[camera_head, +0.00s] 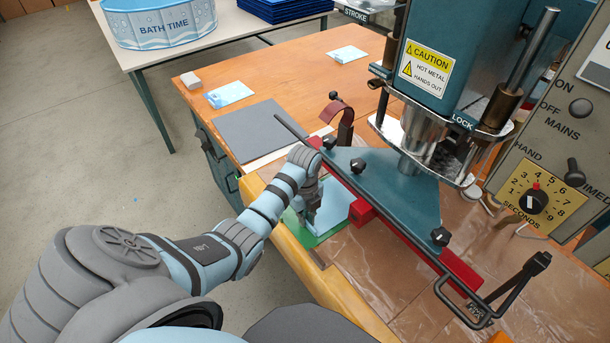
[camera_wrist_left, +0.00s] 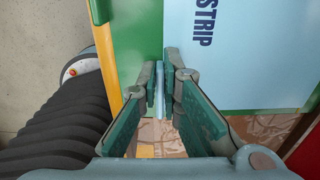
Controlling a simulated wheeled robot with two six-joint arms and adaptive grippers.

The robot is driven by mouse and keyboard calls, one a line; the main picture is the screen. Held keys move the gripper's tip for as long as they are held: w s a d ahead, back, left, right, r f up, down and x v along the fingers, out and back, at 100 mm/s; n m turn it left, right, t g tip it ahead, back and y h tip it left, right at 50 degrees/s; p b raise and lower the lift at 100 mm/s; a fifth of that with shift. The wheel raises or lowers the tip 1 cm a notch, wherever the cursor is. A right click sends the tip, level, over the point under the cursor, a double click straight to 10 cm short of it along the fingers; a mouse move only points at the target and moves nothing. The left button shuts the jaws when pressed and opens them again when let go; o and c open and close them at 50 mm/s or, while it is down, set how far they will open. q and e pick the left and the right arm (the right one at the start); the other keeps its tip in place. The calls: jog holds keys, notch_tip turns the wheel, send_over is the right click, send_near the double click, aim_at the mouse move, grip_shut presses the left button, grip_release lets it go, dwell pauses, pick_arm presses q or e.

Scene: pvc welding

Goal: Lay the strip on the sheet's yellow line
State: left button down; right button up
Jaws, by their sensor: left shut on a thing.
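My left gripper (camera_head: 311,215) reaches down at the near-left table edge, over a light-blue panel (camera_head: 337,205) on a green base (camera_head: 304,238). In the left wrist view, my left gripper (camera_wrist_left: 165,92) is shut on a thin pale-blue strip (camera_wrist_left: 159,88), seen nearly edge-on between the fingertips. Beside it lies the light-blue panel (camera_wrist_left: 240,60) printed "STRIP", on the green base (camera_wrist_left: 140,40). I cannot tell whether the strip touches the base. I cannot make out a sheet with a yellow line. My right gripper is not in view.
A teal press (camera_head: 430,70) with a caution label stands over a red bar (camera_head: 365,211) and teal plate (camera_head: 385,178) to the right. A dark grey mat (camera_head: 257,131) lies behind the gripper. A control panel (camera_head: 550,150) is at the right. Bare wood (camera_head: 290,75) is farther back.

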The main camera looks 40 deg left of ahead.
pick_arm(q)
jog(key=shift+w, duration=0.1)
dwell(0.4)
jog(key=c, duration=1.7)
grip_release()
